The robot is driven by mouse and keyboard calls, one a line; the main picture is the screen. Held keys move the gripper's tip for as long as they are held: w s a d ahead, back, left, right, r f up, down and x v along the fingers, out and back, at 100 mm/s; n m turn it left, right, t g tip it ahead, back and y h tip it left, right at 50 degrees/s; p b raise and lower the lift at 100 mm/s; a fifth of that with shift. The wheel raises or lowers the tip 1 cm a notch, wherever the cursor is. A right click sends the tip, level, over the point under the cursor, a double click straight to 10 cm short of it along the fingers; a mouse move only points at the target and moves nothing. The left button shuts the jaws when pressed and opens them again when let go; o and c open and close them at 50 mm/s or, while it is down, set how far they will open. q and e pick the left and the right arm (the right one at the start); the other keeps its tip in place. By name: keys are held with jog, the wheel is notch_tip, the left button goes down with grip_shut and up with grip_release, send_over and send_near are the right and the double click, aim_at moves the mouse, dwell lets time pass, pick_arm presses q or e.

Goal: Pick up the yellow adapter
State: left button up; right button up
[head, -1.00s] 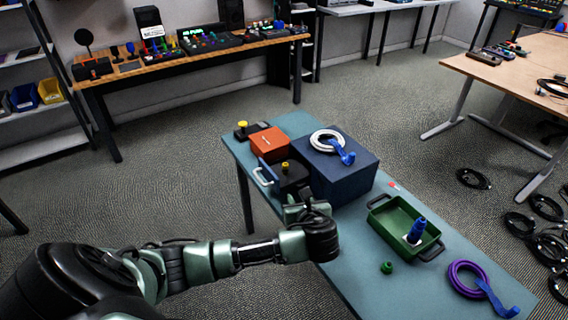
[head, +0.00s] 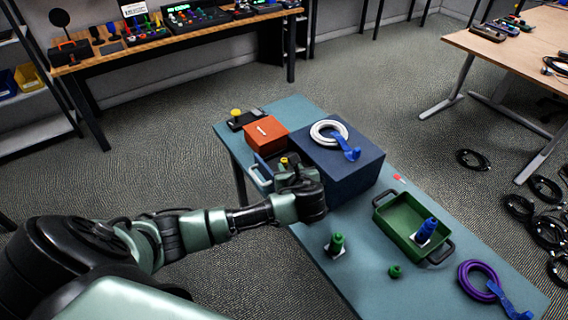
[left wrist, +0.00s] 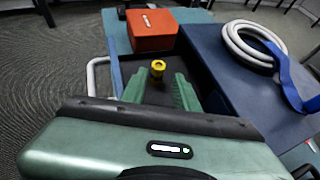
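A small yellow adapter (head: 284,161) stands in a dark tray (head: 259,171) at the left side of the table. It also shows in the left wrist view (left wrist: 158,67), ahead of and between the fingers. My left gripper (left wrist: 159,82) is open, with its two green fingers apart and nothing between their tips. In the head view, my left gripper (head: 290,171) is over the tray's near side and hides part of it. Another yellow piece (head: 236,112) sits on a black object at the table's far left corner. My right gripper is not in view.
An orange box (head: 267,131) stands behind the tray. A tall dark blue box (head: 345,170) with a white cable coil (head: 328,133) on top stands close on the right. A green tray (head: 401,217), green connectors (head: 337,243) and a purple coil (head: 478,279) lie farther right.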

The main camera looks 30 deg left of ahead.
aim_at(284, 161)
pick_arm(q)
jog(key=x, duration=0.4)
jog(key=shift+w+a, duration=0.1)
jog(key=shift+a, duration=0.2)
grip_shut()
